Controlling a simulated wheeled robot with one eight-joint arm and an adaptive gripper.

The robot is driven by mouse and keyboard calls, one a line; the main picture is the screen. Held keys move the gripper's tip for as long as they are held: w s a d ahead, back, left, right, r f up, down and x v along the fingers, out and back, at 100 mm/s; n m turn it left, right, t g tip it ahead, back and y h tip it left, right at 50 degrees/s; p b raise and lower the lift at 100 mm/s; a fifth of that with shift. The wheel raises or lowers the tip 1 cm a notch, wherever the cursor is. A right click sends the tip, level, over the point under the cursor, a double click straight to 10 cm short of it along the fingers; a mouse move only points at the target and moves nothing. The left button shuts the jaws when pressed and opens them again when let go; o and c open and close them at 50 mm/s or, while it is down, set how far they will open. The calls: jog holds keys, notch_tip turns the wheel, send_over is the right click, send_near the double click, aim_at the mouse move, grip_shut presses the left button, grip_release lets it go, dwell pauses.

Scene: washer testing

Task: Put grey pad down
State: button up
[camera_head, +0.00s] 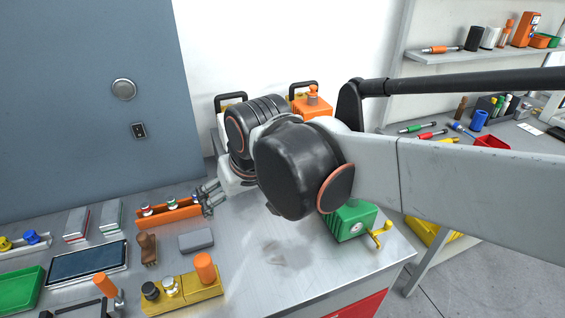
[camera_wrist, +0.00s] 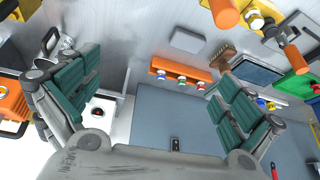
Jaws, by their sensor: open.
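The grey pad (camera_head: 196,240) is a small flat block with rounded corners. It lies flat on the metal table (camera_head: 262,284), between the brown brush and the bare part of the table. It also shows in the wrist view (camera_wrist: 187,40), beyond the fingertips and clear of both. My gripper (camera_head: 210,196) is behind the pad in the head view, near the right end of the orange rack. Its green-padded fingers (camera_wrist: 160,70) are spread wide in the wrist view, with nothing held between them.
The orange rack (camera_head: 170,212) with small knobs stands close to my fingers. A brown brush (camera_head: 147,250) is left of the pad; a yellow block (camera_head: 183,296) with an orange knob is in front. A green box with a crank (camera_head: 352,221) stands right. The table's middle is bare.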

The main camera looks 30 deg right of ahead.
jog(key=s+d+t, duration=0.2)
jog(key=s, duration=0.4)
jog(key=shift+s+d+f+n, duration=0.15)
jog(key=shift+d+f+n, duration=0.05)
jog(key=shift+f+n, duration=0.15)
dwell(1.2)
